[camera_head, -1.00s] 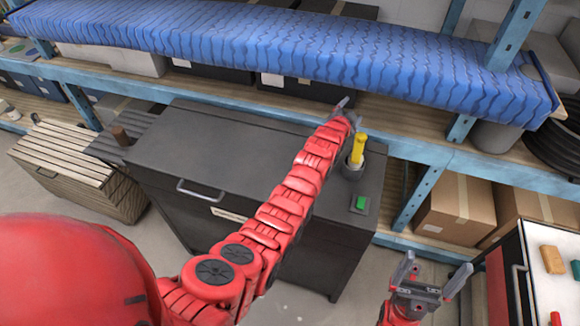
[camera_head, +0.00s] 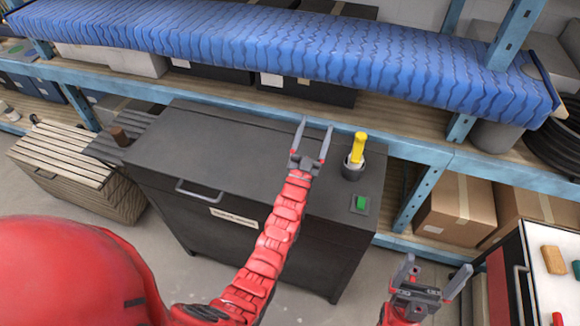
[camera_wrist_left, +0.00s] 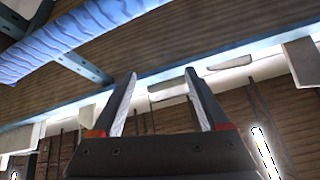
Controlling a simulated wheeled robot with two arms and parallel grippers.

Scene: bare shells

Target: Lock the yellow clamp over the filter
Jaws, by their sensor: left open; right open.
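The yellow clamp (camera_head: 358,147) stands upright on a grey cylindrical filter housing (camera_head: 352,168) on top of the dark cabinet, near its right end. The filter itself cannot be made out. My left gripper (camera_head: 315,128) is open and empty, to the left of the clamp and apart from it, over the cabinet's back edge. In the left wrist view its two fingers (camera_wrist_left: 158,90) are spread with nothing between them, and the clamp does not show there. My right gripper (camera_head: 432,277) is open and empty at the lower right, in front of the shelf.
The dark cabinet (camera_head: 220,150) has a green switch (camera_head: 361,203) on its right front part. A blue-edged shelf (camera_head: 420,152) runs behind it. Cardboard boxes (camera_head: 455,208) sit at the right. A red cart with a white top (camera_head: 550,275) stands at the lower right.

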